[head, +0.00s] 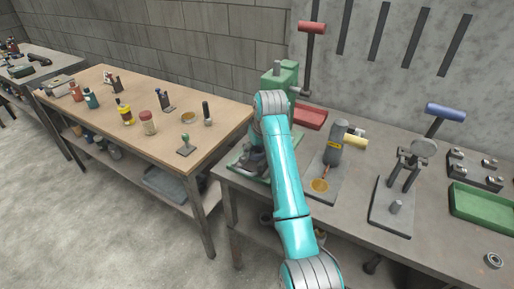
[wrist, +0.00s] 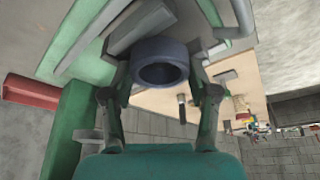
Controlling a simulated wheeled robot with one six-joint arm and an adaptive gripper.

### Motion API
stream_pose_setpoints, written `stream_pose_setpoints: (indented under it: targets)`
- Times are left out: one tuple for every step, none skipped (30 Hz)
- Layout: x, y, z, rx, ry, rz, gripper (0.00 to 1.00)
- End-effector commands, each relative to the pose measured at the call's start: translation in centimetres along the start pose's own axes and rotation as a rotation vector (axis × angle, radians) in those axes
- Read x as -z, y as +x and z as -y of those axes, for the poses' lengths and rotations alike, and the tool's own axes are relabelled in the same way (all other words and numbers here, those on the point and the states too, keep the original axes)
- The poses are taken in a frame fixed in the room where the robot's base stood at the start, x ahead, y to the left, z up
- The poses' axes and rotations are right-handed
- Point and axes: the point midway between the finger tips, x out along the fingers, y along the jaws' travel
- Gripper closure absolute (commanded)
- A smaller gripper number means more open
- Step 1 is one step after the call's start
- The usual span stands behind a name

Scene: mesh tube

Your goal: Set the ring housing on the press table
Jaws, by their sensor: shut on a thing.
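The ring housing (wrist: 160,48), a blue-grey ring with an open bore, sits between the two fingers of my gripper (wrist: 160,72) in the wrist view. The fingers are closed on its opposite sides. A grey slab, seemingly the press table (wrist: 124,42), lies just beyond the ring. I cannot tell whether the ring touches it. The green press (head: 282,78) stands at the left end of the grey bench in the head view, partly behind my arm. My gripper (head: 252,160) is low at the press base there, and the ring cannot be made out.
A grey tool with a yellow label (head: 334,148) and a stand with a round head (head: 400,180) are right of my arm. A green tray (head: 482,206) lies farther right. A wooden table (head: 150,95) with bottles and small tools is at left. A red block (head: 310,117) lies beside the press.

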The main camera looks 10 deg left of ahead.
Motion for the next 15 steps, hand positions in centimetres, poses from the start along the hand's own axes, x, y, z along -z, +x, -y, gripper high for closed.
stream_pose_setpoints:
  targets:
    - [0.02, 0.01, 0.0, 0.0, 0.0, -0.001, 0.89]
    - [0.01, 0.03, 0.0, 0.0, 0.0, -0.001, 0.89]
    - [-0.01, 0.07, 0.0, 0.0, 0.0, -0.001, 0.89]
    - [-0.02, 0.1, 0.0, 0.0, 0.0, -0.001, 0.89]
    - [-0.01, 0.08, 0.0, 0.0, 0.0, -0.001, 0.33]
    - [-0.01, 0.07, 0.0, 0.0, 0.0, -0.001, 0.23]
    - [-0.01, 0.08, 0.0, 0.0, 0.0, -0.001, 0.16]
    - [-0.01, 0.08, 0.0, 0.0, 0.0, -0.001, 0.11]
    - [-0.02, 0.08, 0.0, 0.0, 0.0, -0.001, 0.11]
    - [-0.02, 0.09, 0.0, 0.0, 0.0, -0.001, 0.11]
    - [-0.02, 0.09, 0.0, 0.0, 0.0, -0.001, 0.11]
    - [-0.03, 0.1, 0.0, 0.0, 0.0, -0.001, 0.11]
    - [-0.03, 0.1, 0.0, 0.0, 0.0, -0.001, 0.11]
    - [-0.03, 0.1, 0.0, 0.0, 0.0, -0.001, 0.11]
    - [-0.04, 0.11, 0.0, 0.0, 0.0, -0.001, 0.11]
